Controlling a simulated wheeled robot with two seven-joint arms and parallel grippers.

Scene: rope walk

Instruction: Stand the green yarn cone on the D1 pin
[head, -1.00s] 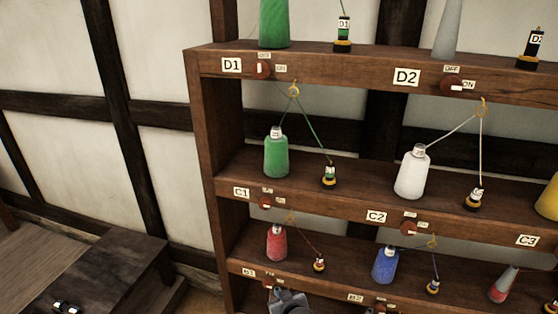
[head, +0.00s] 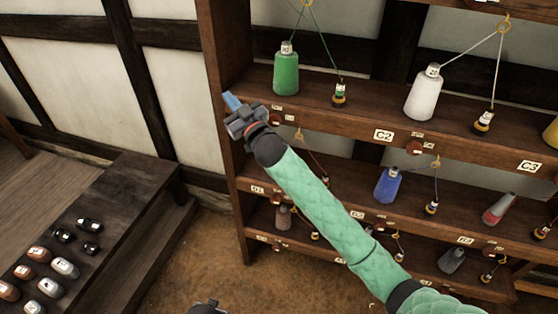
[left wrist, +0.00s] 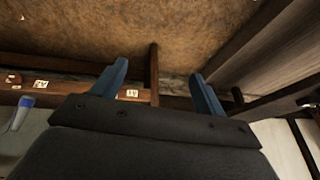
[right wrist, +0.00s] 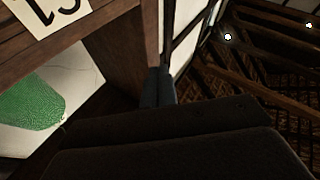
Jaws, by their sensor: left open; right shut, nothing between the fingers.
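My left gripper (left wrist: 160,85) is open and empty, low; only a bit shows at the head view's bottom edge.
A white cone (head: 423,95), a blue cone (head: 388,185) and small weighted threads stand on the shelves (head: 340,118). My right arm crosses in front of the lower shelves. A dark bench (head: 120,215) with several bobbin-like items stands left. The floor (head: 195,260) between is clear.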

